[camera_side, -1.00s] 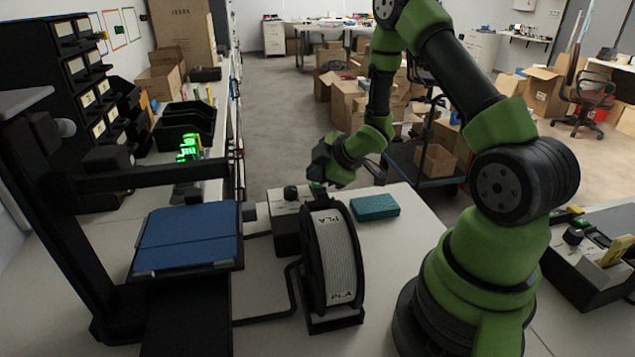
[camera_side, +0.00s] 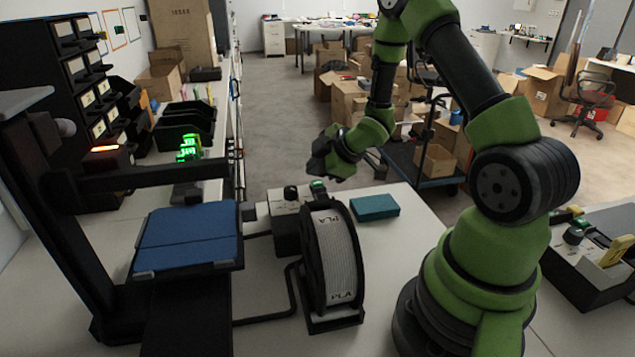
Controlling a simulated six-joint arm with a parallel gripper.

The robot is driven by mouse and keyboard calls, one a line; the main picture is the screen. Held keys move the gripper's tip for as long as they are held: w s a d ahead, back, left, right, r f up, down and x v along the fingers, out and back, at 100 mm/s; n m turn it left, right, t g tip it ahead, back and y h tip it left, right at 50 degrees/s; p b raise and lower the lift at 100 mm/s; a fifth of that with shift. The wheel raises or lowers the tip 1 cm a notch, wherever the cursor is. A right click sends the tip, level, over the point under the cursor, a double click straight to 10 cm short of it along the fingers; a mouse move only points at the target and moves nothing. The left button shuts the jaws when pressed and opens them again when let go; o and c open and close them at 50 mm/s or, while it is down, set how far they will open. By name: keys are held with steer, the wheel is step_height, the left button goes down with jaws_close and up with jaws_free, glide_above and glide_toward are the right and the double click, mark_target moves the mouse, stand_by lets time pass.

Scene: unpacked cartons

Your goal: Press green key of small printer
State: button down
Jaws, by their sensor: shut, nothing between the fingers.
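The small printer with a blue bed (camera_side: 188,238) and a black frame stands at the left. A grey control box (camera_side: 285,204) sits behind the filament spool (camera_side: 335,255) and has a black knob (camera_side: 291,192). The green key (camera_side: 318,186) shows on top of this box, just above the spool's rim; the spool hides part of the box. My gripper (camera_side: 318,172) is shut and empty, pointing down a little above the green key, with a small gap visible between them.
A teal block (camera_side: 374,207) lies right of the spool. A second control box (camera_side: 592,255) with a knob and a yellow part stands at the right edge. Black bins (camera_side: 184,128) and a green lit display (camera_side: 188,148) are at the back left.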

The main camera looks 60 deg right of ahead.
mark_target(317, 184)
steer(key=shift+r, duration=0.15)
steer(key=shift+r, duration=2.4)
steer(key=shift+r, duration=0.2)
steer(key=s+a+r+m+h, duration=0.1)
steer(key=s+a+r+m, duration=0.15)
steer(key=r, duration=0.35)
steer(key=s+a+r+m+h, duration=0.1)
steer(key=s+a+r+m, duration=0.1)
steer(key=a+r+m, duration=0.3)
steer(key=s+a+r+m+g+y, duration=0.1)
steer(key=s+a+r+m+y, duration=0.1)
steer(key=s+a, duration=0.3)
steer(key=s+a+r+m+g+y, duration=0.1)
steer(key=s+a+r+m+y, duration=0.1)
steer(key=s+a, duration=0.3)
steer(key=s+r+m, duration=0.1)
steer(key=s, duration=0.3)
steer(key=shift+r, duration=0.3)
